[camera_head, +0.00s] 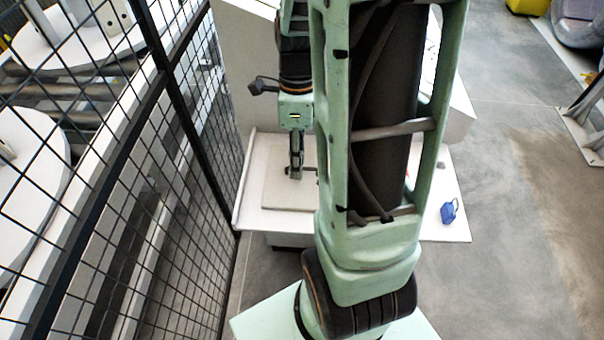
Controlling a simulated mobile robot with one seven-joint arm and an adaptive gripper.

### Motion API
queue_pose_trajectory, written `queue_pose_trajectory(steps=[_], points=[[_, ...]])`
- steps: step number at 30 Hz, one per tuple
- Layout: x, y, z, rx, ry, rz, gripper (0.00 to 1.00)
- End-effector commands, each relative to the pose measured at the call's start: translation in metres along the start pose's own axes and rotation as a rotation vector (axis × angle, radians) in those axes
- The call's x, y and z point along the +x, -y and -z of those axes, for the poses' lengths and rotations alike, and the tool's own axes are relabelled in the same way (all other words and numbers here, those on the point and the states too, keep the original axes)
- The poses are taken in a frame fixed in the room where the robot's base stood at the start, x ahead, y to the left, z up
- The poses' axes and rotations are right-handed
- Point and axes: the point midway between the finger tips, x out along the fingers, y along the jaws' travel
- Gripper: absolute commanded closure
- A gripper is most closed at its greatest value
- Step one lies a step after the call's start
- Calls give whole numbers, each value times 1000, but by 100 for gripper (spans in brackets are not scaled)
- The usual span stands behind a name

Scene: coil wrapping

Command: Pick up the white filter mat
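The filter mat (283,198) looks like a flat, pale beige-white square lying on the white table (440,229). My arm covers its right side. I cannot tell whether the fingertips touch the mat. The fingers are small and seen from the side, so I cannot tell whether they are open or shut. The mat looks flat on the table.
A black mesh fence (150,150) runs close along the table's left side. A small blue object (449,211) sits on the table's right part. A pale upright panel (237,60) stands behind the table.

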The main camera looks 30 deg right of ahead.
Motion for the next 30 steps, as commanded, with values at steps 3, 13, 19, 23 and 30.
queue_pose_trajectory(steps=[3,13,19,23,30], points=[[7,0,0,0,0,0,74],[7,0,0,0,1,1,88],[7,0,0,0,1,1,100],[6,0,0,0,1,1,100],[3,0,0,0,1,3,100]])
